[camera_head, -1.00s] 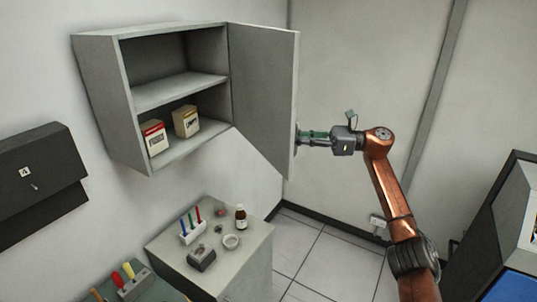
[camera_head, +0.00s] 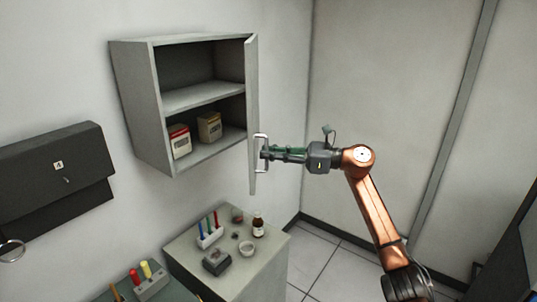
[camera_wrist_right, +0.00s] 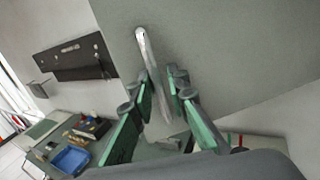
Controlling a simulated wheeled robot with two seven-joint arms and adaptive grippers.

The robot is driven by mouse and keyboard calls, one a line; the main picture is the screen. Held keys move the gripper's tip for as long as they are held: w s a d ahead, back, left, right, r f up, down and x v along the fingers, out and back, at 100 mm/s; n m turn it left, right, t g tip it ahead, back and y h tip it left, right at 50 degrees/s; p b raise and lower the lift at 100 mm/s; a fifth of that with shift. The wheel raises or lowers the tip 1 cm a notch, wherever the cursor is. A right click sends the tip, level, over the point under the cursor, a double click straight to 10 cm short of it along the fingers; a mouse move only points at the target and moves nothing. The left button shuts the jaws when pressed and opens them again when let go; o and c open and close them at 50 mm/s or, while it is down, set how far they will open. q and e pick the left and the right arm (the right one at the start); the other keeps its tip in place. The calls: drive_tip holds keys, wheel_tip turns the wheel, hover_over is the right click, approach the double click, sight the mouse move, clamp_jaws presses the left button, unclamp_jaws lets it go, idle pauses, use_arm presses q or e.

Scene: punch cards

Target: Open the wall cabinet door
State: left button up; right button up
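The grey wall cabinet (camera_head: 140,105) hangs on the wall with its two shelves exposed. Its door (camera_head: 251,90) stands open, hinged on the right, and shows nearly edge-on. The silver door handle (camera_head: 257,140) is on the outer face, towards my right gripper (camera_head: 268,154). In the right wrist view the handle (camera_wrist_right: 145,50) runs down between the parted fingers of my right gripper (camera_wrist_right: 162,82). A gap shows between the fingers and the handle; contact cannot be told. My left gripper is out of view.
Two small boxes (camera_head: 209,127) stand on the cabinet's lower shelf. Below is a counter (camera_head: 265,262) with a tube rack, a brown bottle (camera_head: 258,226) and a small dish. A dark wall box (camera_head: 50,165) hangs at left. Floor (camera_head: 325,262) is clear right of the counter.

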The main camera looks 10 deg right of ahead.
idle(0.3)
drive_tip(key=b+v, duration=0.1)
drive_tip(key=v, duration=0.8)
idle(0.7)
drive_tip(key=shift+c, duration=0.2)
